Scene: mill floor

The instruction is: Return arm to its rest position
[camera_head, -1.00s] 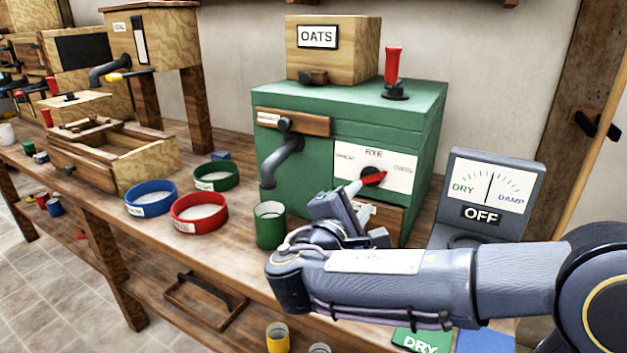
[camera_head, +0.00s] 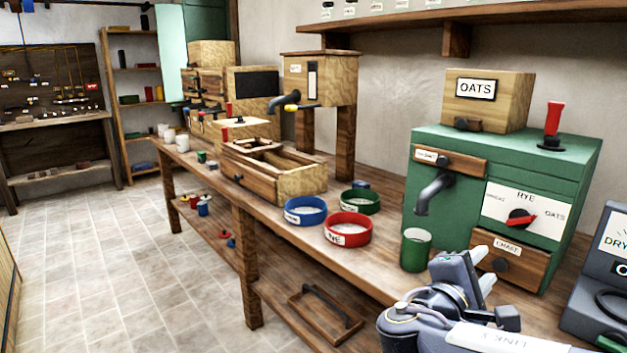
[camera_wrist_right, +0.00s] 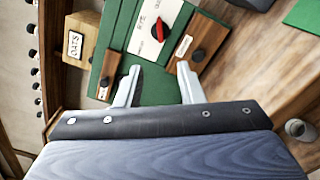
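My right gripper (camera_head: 492,296) is at the lower right of the head view, in front of the green mill (camera_head: 447,225) and below its dial. In the wrist view the gripper (camera_wrist_right: 158,82) is open, with its two fingers apart and nothing between them. The dial knob also shows in the wrist view (camera_wrist_right: 158,29). My left gripper is not in view.
A green cup (camera_head: 415,250) stands on the bench left of my right gripper. Red (camera_head: 348,230), blue (camera_head: 306,211) and green (camera_head: 361,201) bowls lie farther left. A DRY/DAMP meter (camera_head: 598,285) stands at the right edge. Tiled floor is clear at left.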

